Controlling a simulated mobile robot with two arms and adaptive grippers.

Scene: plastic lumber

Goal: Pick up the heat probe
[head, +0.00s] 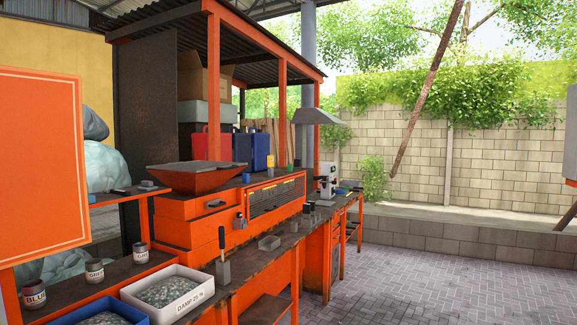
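No object in the head view can be named as the heat probe with certainty. A thin tool with a dark handle (222,238) stands upright at a grey block (223,273) on the long workbench (262,269); its lower end is hidden, and I cannot tell whether it is the probe. Small grey metal pieces sit farther along the bench, too small to identify. Neither of my grippers shows in this view.
A white bin of flakes labelled DAMP (194,304) and a blue bin (137,313) stand at the near left. Labelled cups (94,272) line a shelf. An orange machine with a hopper (190,179) backs the bench. The paved floor (440,285) on the right is clear.

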